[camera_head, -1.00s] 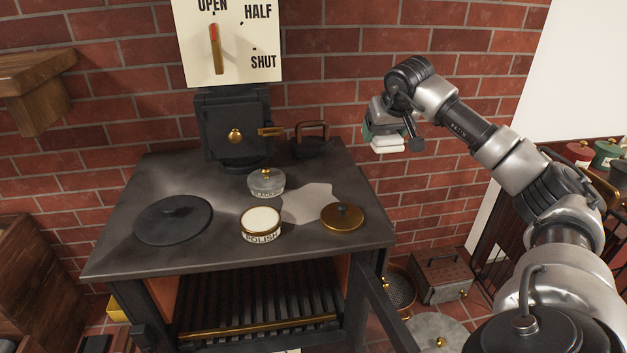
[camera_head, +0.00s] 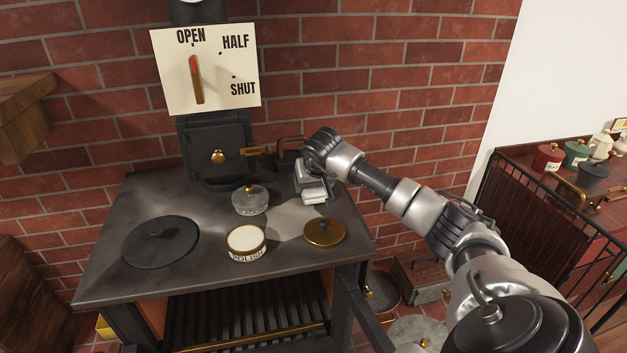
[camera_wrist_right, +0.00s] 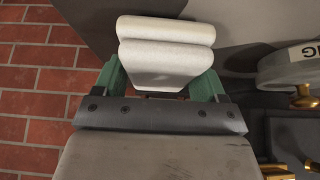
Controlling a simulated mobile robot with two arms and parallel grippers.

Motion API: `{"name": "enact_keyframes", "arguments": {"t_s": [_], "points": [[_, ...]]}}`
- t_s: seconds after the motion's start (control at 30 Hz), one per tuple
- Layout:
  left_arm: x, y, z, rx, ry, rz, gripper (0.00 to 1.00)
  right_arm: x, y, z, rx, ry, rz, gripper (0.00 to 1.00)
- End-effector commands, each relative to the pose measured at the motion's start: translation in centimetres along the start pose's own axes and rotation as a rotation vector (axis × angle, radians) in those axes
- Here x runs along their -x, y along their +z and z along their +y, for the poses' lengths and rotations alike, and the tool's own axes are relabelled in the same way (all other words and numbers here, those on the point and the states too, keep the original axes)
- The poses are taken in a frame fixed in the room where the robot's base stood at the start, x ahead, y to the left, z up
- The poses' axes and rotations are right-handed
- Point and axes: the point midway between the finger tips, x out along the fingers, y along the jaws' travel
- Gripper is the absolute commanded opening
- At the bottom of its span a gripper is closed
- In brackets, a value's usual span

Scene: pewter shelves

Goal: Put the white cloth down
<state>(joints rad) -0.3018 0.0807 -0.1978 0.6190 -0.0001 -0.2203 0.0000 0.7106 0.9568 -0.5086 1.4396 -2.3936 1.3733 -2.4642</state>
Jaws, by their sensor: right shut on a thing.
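The white cloth (camera_head: 315,194) is folded into a thick pad. My right gripper (camera_head: 312,190) is shut on it, above the back right part of the dark stove top (camera_head: 190,275). In the right wrist view the cloth (camera_wrist_right: 165,52) sits between the green fingers of the gripper (camera_wrist_right: 163,82). I cannot tell whether the cloth touches the stove top. My left gripper is not in view.
A polish tin (camera_head: 246,240), a brass lid (camera_head: 324,232), a grey lidded tin (camera_head: 250,200) and a round black lid (camera_head: 160,245) are on the stove top. A flue box (camera_head: 215,150) stands at the back. A pale patch lies between the tins and brass lid.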

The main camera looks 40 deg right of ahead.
Motion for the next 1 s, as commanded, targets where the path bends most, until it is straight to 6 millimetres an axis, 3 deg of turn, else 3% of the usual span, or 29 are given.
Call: {"name": "enact_keyframes", "arguments": {"t_s": [0.43, 0.47, 0.6, 1.0], "points": [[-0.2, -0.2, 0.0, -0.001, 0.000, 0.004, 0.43, -0.8, 0.5, 0.0, 0.000, 0.000, 0.001, 0.53], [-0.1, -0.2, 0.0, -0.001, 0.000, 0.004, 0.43, -0.7, 0.4, 0.0, 0.000, -0.001, 0.001, 0.76], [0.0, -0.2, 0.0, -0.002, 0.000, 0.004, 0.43, -0.7, 0.4, 0.0, 0.000, 0.000, 0.001, 0.97], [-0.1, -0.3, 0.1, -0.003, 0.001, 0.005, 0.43, 0.2, 0.2, 0.1, 0.001, -0.001, 0.004, 0.97]]}}
